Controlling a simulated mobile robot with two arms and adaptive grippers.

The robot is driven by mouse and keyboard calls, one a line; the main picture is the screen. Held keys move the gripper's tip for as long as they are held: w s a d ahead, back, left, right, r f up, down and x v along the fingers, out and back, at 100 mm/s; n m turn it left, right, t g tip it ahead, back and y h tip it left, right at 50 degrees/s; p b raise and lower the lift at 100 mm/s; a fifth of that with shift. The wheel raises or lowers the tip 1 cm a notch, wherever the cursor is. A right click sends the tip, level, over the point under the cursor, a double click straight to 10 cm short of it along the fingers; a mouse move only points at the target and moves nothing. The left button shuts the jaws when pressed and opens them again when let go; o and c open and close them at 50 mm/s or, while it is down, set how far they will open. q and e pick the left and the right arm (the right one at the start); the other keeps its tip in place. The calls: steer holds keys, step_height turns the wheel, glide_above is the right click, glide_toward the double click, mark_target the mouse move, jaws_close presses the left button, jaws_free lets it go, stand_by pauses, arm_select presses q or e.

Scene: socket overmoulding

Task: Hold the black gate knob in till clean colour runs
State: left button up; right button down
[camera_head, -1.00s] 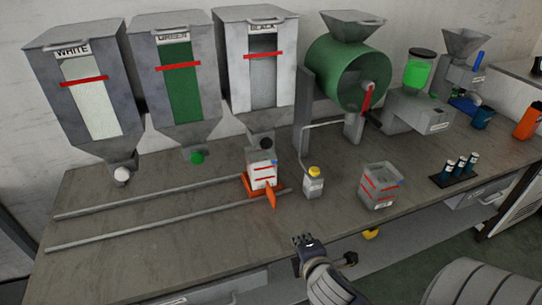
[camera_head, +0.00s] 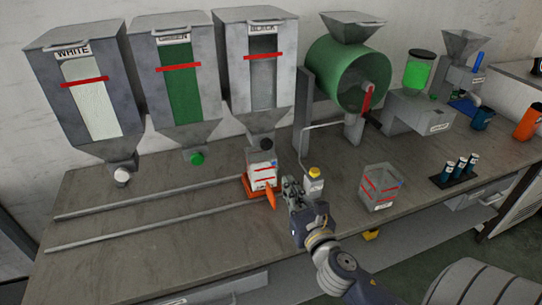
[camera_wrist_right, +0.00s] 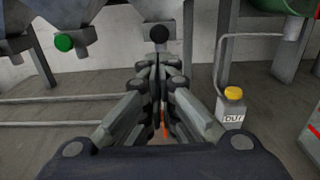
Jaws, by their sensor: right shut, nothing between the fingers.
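The black gate knob (camera_head: 267,144) is a dark ball at the foot of the grey BLACK hopper (camera_head: 290,90). In the right wrist view the black knob (camera_wrist_right: 159,34) is straight ahead, just beyond my fingertips. A white box with red lines (camera_head: 261,172) sits under it on an orange carriage (camera_head: 252,191). My right gripper (camera_head: 291,184) is shut and empty, in front of and to the right of the box, apart from the knob. In the wrist view its fingers (camera_wrist_right: 158,68) hide most of the box and carriage. My left gripper is not in view.
Two rails (camera_head: 160,232) run left from the carriage. The white knob (camera_head: 122,176) and green knob (camera_head: 196,158) are left. A yellow-capped bottle (camera_head: 313,185) stands close right of my gripper, and a clear bin (camera_head: 381,190) farther right. The green drum (camera_head: 345,75) stands behind.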

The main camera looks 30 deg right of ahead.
mark_target(268, 148)
steer(key=p+x, duration=0.3)
steer(key=x, duration=0.9)
steer(key=shift+w+d, duration=0.15)
steer(key=shift+w, duration=0.15)
steer(key=shift+w+d+f, duration=0.1)
steer(key=shift+w+d, duration=0.05)
steer(key=shift+w, duration=0.55)
steer(key=shift+x, duration=0.95)
steer(key=shift+s, duration=0.1)
steer(key=shift+d+r, duration=0.1)
steer(key=shift+r, duration=0.15)
